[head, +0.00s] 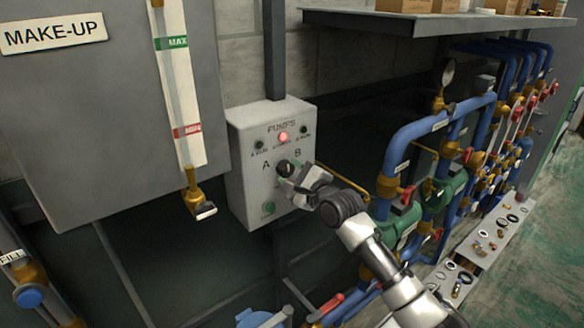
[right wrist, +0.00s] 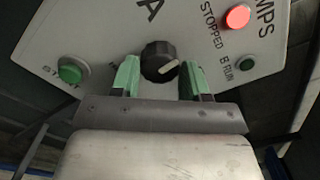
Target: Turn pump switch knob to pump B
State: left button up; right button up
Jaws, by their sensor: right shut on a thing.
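The pump switch knob (head: 284,168) is a black round knob on the grey pump control box (head: 243,185), between the letters A and B. In the right wrist view the knob (right wrist: 157,62) carries a pale pointer mark on its right side, towards the lower right of that picture. My right gripper (head: 291,171) is shut on the knob, with its green fingers (right wrist: 156,78) on either side of it. The letter B is not visible in the right wrist view. My left gripper is not in view.
A red lamp (head: 283,136) is lit above the knob, and a green start button (head: 268,208) sits below. A grey make-up tank (head: 100,100) with a level gauge stands at left. Blue pipes (head: 405,140) with valves run at right, near a parts board (head: 490,235).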

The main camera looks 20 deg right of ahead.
jog(key=shift+f+m+p, duration=0.15)
jog(key=shift+m+p, duration=0.2)
jog(key=shift+m, duration=0.15)
jog(key=shift+f, duration=0.15)
jog(key=shift+m+p, duration=0.35)
jog(key=shift+m, duration=0.05)
jog(key=shift+m+p, duration=0.95)
jog(key=shift+m, duration=0.05)
jog(key=shift+m+p, duration=0.5)
jog(key=shift+m, duration=0.5)
